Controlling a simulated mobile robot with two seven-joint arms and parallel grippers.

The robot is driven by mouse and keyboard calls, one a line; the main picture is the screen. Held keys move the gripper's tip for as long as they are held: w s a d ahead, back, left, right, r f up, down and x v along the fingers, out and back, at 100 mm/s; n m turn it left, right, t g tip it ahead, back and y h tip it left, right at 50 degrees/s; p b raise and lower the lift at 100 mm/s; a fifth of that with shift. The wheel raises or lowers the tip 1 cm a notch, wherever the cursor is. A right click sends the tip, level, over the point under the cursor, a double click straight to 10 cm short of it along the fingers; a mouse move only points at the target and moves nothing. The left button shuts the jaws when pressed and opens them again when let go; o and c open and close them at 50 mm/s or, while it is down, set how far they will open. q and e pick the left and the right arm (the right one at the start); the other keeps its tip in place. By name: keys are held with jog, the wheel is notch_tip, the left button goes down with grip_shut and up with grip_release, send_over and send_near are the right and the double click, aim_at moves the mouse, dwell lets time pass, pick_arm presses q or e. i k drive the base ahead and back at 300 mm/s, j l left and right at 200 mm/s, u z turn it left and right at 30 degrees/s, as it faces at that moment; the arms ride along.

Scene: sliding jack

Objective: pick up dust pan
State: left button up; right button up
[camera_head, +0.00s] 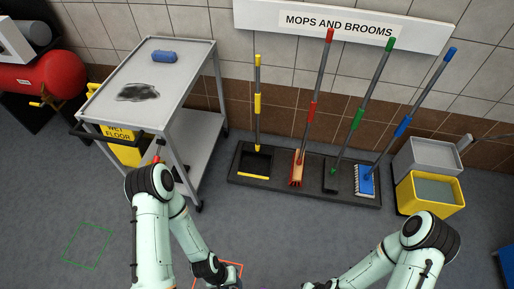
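The dust pan (257,115) has a long upright handle with yellow and grey sections. Its black pan with a yellow front lip sits in the leftmost place of the dark floor rack, below the "MOPS AND BROOMS" sign. Nothing is touching its handle. My two arms come in at the bottom of the head view, well short of the rack. Their wrists are at the lower edge, and the gripper fingers are cut off below the picture.
A red broom (311,110), green broom (357,118) and blue brush (403,127) stand in the rack (300,188) to the right. A grey cart (120,70) stands left, a yellow bucket (430,193) right. Grey floor lies clear before the rack. Green and orange outlines mark the floor.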

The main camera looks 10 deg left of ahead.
aim_at(256, 160)
jog(key=i+z, duration=0.2)
jog(key=i, duration=0.35)
jog(key=i+j+z, duration=0.2)
jog(key=i, duration=0.3)
jog(key=i+j+z, duration=0.2)
jog(key=i, duration=0.35)
